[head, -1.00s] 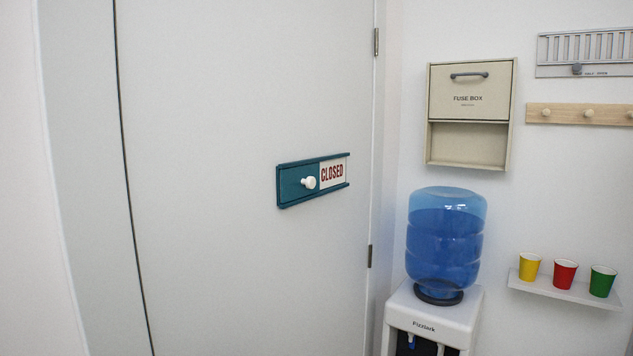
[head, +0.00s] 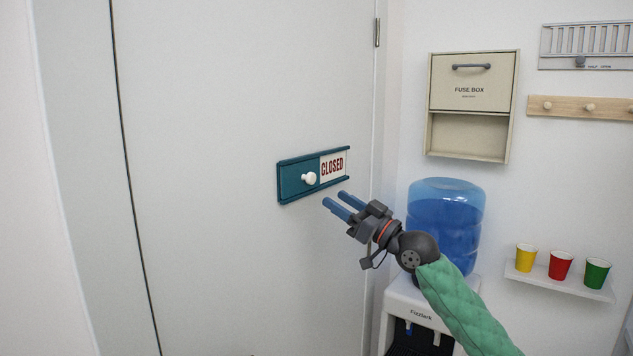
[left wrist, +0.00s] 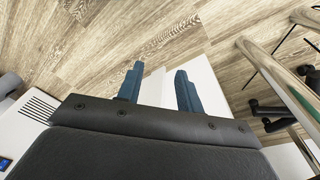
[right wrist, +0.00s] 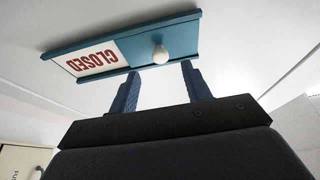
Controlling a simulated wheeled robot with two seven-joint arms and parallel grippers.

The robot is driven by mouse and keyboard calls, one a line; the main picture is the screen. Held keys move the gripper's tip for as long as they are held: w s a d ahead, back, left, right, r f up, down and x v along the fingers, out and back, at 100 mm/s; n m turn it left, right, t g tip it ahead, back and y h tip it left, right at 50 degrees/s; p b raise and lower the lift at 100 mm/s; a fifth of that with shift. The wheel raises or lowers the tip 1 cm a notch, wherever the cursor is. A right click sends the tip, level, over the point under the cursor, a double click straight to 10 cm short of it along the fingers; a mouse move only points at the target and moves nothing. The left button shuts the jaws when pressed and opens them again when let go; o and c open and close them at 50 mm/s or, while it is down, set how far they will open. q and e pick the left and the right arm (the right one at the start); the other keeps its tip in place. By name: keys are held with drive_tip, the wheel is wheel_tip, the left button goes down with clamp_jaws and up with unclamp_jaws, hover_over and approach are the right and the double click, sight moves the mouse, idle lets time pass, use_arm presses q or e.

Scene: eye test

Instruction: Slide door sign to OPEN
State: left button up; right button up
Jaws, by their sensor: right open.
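The door sign (head: 291,184) is a teal frame on the pale door (head: 220,260). Its white part at the right reads CLOSED (head: 333,165), and a teal slider with a white knob (head: 309,178) covers the left part. The knob also shows in the right wrist view (right wrist: 160,54), just beyond the fingertips. My right gripper (head: 334,197) is open and empty, below and to the right of the knob, apart from it. My left gripper (left wrist: 157,72) is open and empty over the floor, outside the head view.
A water dispenser with a blue bottle (head: 436,205) stands right of the door, partly behind my right arm. The door around the sign is clear.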

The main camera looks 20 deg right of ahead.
sight(313, 180)
drive_tip(key=p+x, duration=0.1)
drive_tip(key=x, duration=0.2)
drive_tip(key=r+p+x, duration=0.1)
drive_tip(key=p+x, duration=0.1)
drive_tip(key=x, duration=0.1)
drive_tip(key=shift+w+r, duration=0.15)
drive_tip(key=shift+w, duration=0.05)
use_arm(q)
wheel_tip(313, 180, down, 10)
drive_tip(key=s+a, duration=0.2)
drive_tip(key=shift+a+t+p, duration=0.3)
drive_tip(key=shift+p, duration=0.15)
use_arm(e)
drive_tip(key=shift+w+a+r, duration=0.1)
drive_tip(key=shift+w+a, duration=0.3)
drive_tip(key=shift+w, duration=0.05)
clamp_jaws()
